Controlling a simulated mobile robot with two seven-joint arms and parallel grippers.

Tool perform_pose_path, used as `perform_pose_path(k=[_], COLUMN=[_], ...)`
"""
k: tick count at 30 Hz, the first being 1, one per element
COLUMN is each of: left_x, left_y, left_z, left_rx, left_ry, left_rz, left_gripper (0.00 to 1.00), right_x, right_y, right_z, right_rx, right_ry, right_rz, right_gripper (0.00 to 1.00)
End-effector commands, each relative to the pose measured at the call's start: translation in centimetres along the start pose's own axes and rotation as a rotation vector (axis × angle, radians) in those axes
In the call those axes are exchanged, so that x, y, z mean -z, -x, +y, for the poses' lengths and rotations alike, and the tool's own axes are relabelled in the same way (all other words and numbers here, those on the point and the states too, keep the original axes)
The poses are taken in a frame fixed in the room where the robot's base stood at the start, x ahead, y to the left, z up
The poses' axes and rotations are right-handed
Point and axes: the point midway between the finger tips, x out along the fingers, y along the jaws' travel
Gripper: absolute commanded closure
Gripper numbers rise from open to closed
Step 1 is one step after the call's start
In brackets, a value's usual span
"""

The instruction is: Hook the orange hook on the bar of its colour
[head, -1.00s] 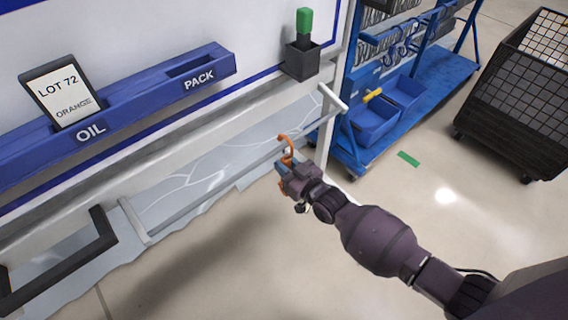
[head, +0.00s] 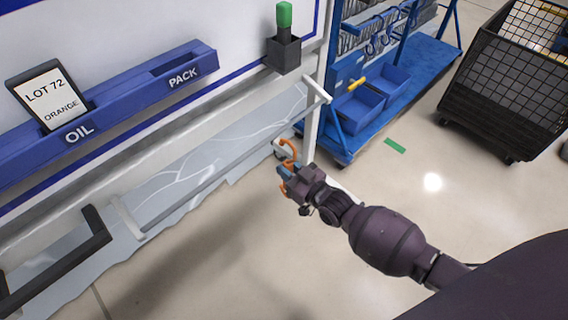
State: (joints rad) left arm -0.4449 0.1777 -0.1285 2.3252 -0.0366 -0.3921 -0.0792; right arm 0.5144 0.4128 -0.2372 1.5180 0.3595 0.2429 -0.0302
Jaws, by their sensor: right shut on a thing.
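The orange hook (head: 290,150) is held by my right gripper (head: 288,174), which is shut on it. The hook's curved end points up from the jaws. A light grey bar (head: 215,176) runs along the front of the white panel, on white end arms. The hook shows to the right of and below this bar in the picture, apart from it. A black bar (head: 50,272) is at the lower left. I see no orange bar. A card (head: 48,96) reading "LOT 72 ORANGE" stands in a blue rail (head: 125,97) above "OIL". My left gripper is not in view.
A dark holder (head: 283,54) with a green-topped item stands at the rail's right. A blue rack with bins (head: 358,108) and a black mesh cart (head: 505,95) stand at the right. The floor below the grey bar is clear.

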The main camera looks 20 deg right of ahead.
Motion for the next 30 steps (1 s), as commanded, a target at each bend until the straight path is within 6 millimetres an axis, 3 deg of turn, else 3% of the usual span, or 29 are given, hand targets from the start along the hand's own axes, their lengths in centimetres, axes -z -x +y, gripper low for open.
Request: perform_pose_path(k=[30], left_x=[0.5], left_y=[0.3], left_z=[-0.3], left_rx=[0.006], left_ry=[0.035], left_rz=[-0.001], left_gripper=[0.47], right_x=[0.2], right_y=[5.7], right_z=[0.1], right_rx=[0.0], right_ry=[0.002], right_rz=[0.003], right_gripper=[1.0])
